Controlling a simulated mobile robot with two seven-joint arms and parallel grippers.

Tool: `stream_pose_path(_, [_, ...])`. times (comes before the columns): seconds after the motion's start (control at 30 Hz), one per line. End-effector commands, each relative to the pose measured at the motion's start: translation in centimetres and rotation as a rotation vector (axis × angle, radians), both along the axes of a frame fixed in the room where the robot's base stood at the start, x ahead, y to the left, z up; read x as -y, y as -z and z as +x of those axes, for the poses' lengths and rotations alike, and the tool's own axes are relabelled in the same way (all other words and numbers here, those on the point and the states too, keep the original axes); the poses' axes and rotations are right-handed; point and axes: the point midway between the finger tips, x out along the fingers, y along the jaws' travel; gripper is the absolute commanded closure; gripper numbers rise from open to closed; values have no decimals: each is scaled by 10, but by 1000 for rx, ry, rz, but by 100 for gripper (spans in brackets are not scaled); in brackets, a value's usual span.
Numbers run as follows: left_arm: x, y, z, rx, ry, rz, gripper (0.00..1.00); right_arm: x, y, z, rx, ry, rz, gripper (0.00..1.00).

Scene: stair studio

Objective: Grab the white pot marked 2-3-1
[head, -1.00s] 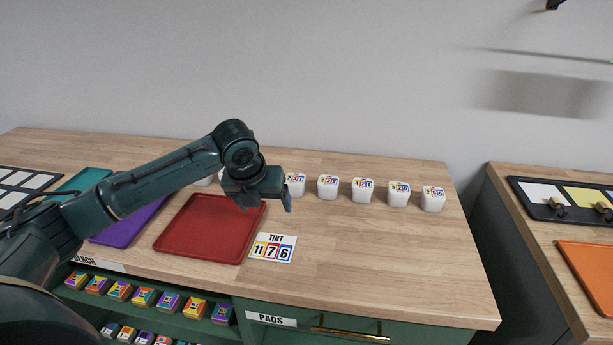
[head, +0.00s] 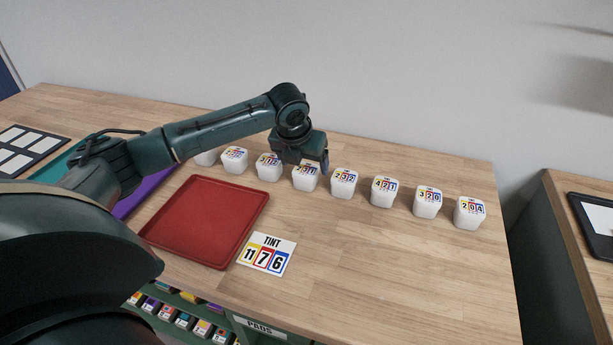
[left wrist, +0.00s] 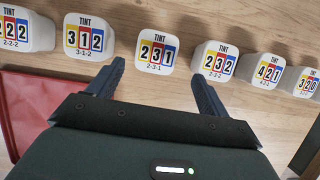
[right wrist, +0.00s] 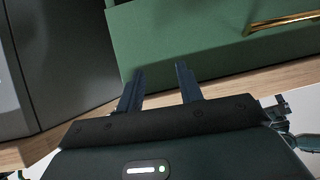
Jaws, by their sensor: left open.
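The white pot marked 2-3-1 (left wrist: 156,55) stands in the row of white pots, straight ahead of my left gripper in the left wrist view. In the head view that pot (head: 305,180) is partly covered by my left gripper (head: 304,168). In the left wrist view my left gripper (left wrist: 160,82) is open, its fingers pointing to either side of the pot, with nothing between them that it holds. My right gripper (right wrist: 158,82) has its two fingers apart and empty, facing a green drawer front.
Pot 3-1-2 (left wrist: 88,38) stands to the left of it and pot 2-3-2 (left wrist: 214,60) to the right, with narrow gaps. More pots continue both ways. A red tray (head: 205,220) and a tint card 11-7-6 (head: 267,254) lie in front. The bench's right front is clear.

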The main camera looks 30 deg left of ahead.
Motion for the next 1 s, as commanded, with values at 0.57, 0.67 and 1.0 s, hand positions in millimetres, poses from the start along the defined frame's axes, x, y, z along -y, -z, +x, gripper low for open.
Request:
stream_pose_path(0.57, [-11, 57, 22, 0, 0, -1, 21, 0, -5, 6, 16, 7, 5, 64])
stream_pose_path(0.67, [-12, 60, 23, 1, 1, 1, 21, 1, -5, 6, 16, 8, 3, 64])
stream_pose_path(1.0, [-12, 59, 23, 1, 1, 1, 35, 1, -5, 6, 17, 8, 2, 64])
